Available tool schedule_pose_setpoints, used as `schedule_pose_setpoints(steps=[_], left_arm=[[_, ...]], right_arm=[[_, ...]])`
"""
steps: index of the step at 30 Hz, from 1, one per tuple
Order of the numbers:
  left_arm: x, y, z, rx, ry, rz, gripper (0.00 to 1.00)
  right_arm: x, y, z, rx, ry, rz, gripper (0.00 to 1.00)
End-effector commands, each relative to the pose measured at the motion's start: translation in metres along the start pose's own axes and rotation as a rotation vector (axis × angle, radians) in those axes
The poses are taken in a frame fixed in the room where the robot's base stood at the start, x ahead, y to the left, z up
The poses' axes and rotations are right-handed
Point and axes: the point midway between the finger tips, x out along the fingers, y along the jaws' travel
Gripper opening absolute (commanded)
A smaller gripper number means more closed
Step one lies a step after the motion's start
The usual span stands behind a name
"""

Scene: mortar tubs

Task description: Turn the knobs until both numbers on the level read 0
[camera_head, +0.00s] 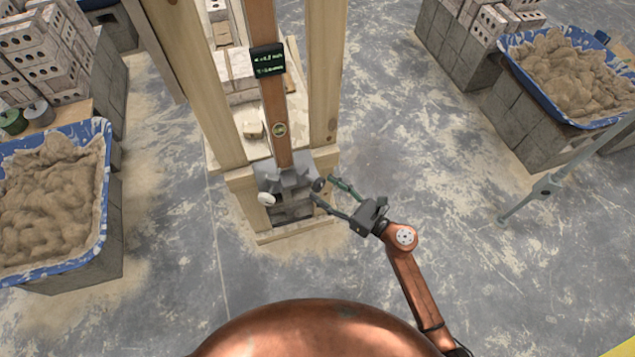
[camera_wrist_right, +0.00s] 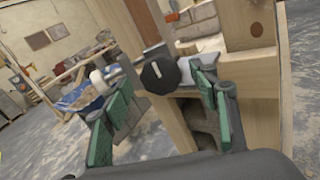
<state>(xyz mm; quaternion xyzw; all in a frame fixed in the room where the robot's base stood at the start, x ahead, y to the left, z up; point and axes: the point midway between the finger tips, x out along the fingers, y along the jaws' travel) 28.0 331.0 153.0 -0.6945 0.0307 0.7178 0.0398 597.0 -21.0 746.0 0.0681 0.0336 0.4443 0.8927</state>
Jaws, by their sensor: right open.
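The level (camera_head: 266,100) is a long brown bar standing upright in a wooden frame. Its black display (camera_head: 268,60) shows two lines of green figures, too small to read surely. Below, a grey bracket holds a white knob (camera_head: 266,198) at left and a dark knob (camera_head: 319,185) at right. In the right wrist view the dark knob (camera_wrist_right: 160,74) has a pale mark line, and the white knob (camera_wrist_right: 98,78) is farther left. My right gripper (camera_head: 324,189) is open, its fingers either side of the dark knob; contact cannot be told. My left gripper is not in view.
Wooden posts (camera_head: 325,80) flank the level closely. Blue mortar tubs (camera_head: 106,190) (camera_head: 520,80) stand on blocks at left and right. A grey-green pole (camera_head: 530,195) stands at the right. The floor around my right arm is clear.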

Motion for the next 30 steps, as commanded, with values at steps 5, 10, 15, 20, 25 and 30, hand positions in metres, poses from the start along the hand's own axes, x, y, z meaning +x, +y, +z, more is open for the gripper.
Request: schedule_pose_setpoints(steps=[5,10,15,20,25,30], left_arm=[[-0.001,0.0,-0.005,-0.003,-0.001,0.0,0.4],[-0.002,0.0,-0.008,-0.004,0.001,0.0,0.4],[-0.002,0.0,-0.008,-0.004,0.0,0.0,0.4],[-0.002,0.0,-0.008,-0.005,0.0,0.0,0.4],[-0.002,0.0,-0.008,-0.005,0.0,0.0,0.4],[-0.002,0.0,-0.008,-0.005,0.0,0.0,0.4]], right_arm=[[0.025,-0.001,-0.001,0.003,-0.001,0.0,0.55],[0.035,-0.001,-0.001,0.003,0.0,-0.002,0.55],[0.037,-0.001,-0.001,0.004,0.0,-0.002,0.55],[0.036,-0.001,-0.001,0.004,0.0,-0.002,0.5],[0.036,-0.001,-0.001,0.005,0.0,-0.002,0.39],[0.036,-0.001,-0.001,0.005,0.0,-0.003,0.27]])
